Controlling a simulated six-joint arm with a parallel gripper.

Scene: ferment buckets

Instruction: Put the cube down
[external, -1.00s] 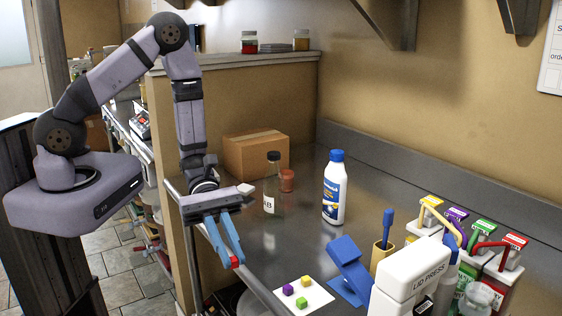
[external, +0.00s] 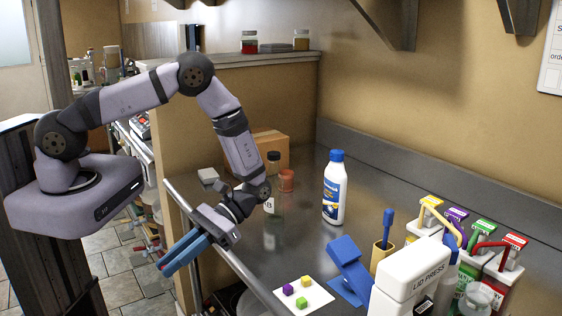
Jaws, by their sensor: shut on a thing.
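My gripper (external: 167,268) has blue fingers that point down and to the left, out past the front edge of the counter. It is shut on the red cube, which shows between the fingertips in the earlier picture; the fingers hide it now. A white card (external: 322,297) lies on the counter near its front edge, to the right of my gripper.
A white bottle (external: 334,188), a glass jar (external: 273,180) and a cardboard box (external: 262,148) stand further back. The counter between jar and card is clear.

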